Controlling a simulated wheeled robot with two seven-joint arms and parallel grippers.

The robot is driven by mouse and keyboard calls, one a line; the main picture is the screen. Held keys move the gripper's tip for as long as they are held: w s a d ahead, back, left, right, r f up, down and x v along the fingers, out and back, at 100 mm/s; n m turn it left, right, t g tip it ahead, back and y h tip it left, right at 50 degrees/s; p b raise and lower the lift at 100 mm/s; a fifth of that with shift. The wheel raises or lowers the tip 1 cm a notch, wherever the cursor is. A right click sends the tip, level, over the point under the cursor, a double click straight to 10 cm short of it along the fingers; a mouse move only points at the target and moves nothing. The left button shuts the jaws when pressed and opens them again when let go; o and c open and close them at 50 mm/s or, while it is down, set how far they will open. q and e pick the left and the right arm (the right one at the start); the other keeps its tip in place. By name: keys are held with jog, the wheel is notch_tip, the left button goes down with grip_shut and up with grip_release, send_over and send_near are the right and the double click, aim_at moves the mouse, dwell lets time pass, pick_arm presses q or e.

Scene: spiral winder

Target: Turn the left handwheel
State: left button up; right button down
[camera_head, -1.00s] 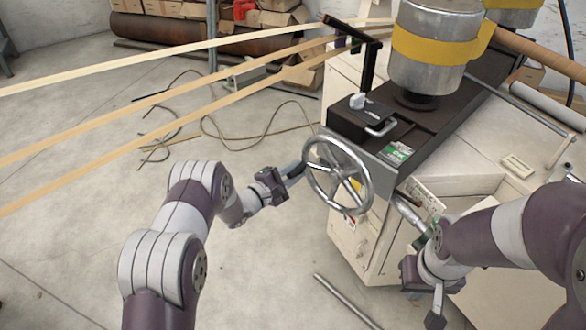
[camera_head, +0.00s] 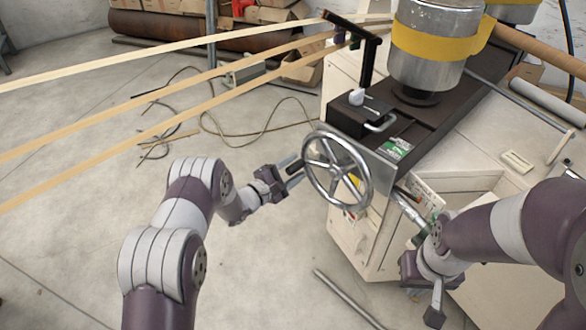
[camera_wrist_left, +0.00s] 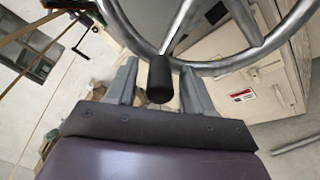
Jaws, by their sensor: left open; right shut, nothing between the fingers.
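The left handwheel (camera_head: 337,172) is a shiny metal spoked wheel on the front of the machine. Its black handle (camera_wrist_left: 160,80) shows in the left wrist view, standing out from the rim. My left gripper (camera_head: 296,168) is at the wheel's left side. Its fingers (camera_wrist_left: 160,85) are open, one on each side of the handle, with gaps visible between handle and fingers. My right gripper (camera_head: 436,314) is low at the right, pointing down, shut and empty, away from the wheel.
The machine's dark top (camera_head: 430,120) carries a metal cylinder (camera_head: 427,65) with a yellow band. Tan strips (camera_head: 215,98) stretch across the left. A metal bar (camera_head: 345,298) lies below. Open floor (camera_head: 70,245) is at left.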

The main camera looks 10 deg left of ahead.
pick_arm(q)
jog(key=v, duration=1.2)
jog(key=shift+s+a, duration=0.15)
jog(key=shift+s, duration=0.1)
